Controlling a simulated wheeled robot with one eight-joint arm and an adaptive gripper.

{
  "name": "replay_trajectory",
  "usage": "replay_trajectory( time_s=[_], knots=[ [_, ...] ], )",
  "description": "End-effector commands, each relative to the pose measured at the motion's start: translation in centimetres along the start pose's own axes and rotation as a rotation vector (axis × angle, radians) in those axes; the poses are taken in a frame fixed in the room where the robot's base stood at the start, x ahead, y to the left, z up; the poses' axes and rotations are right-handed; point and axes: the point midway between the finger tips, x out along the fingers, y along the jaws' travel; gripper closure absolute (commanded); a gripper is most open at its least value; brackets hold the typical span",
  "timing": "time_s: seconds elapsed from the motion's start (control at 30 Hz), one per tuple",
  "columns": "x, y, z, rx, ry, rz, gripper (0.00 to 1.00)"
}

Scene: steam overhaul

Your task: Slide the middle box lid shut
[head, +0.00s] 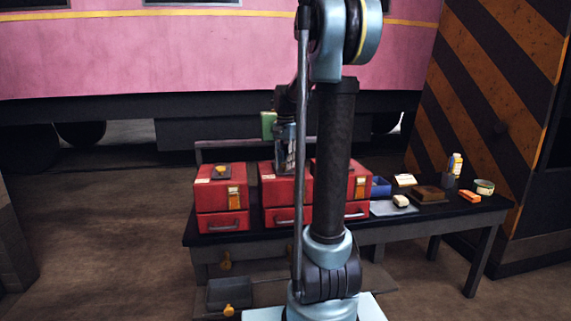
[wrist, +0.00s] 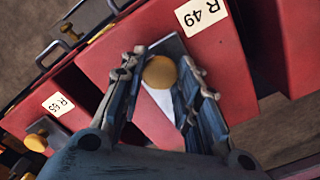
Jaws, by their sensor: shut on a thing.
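Three red boxes stand in a row on the dark bench. The middle box (head: 274,195) is partly hidden by my arm. In the wrist view its red lid (wrist: 118,52) carries a label reading R 49 (wrist: 203,14) and a round brass knob (wrist: 160,72) on a grey plate. My gripper (wrist: 163,80) is shut on the knob, one finger on each side; from the head, my gripper (head: 286,165) is above the middle box. I cannot tell how far open the lid is.
The left box (head: 221,202) with its own knob and the right box (head: 358,186) stand close on either side. A blue bin (head: 380,187), a sponge (head: 401,201), a bottle (head: 455,163) and a can (head: 484,187) are on the bench's right. A striped pillar (head: 500,110) stands behind.

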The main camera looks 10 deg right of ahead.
Motion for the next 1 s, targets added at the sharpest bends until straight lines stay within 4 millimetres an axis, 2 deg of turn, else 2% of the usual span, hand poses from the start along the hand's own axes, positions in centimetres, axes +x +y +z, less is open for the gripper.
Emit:
replay_trajectory(
  time_s=[0.07, 0.1, 0.17, 0.57, 0.77, 1.0],
  knots=[
    [-0.2, -0.5, -0.4, -0.001, 0.007, -0.010, 1.00],
    [-0.2, -0.5, -0.4, -0.001, 0.007, -0.010, 0.61],
    [-0.2, -0.5, -0.4, -0.001, 0.007, -0.009, 0.49],
    [-0.5, -0.2, -0.2, 0.000, 0.005, -0.006, 0.49],
    [-2.8, -0.2, -0.2, 0.000, 0.005, -0.005, 0.49],
    [-7.2, -0.3, -0.3, 0.000, 0.005, -0.005, 0.49]
  ],
)
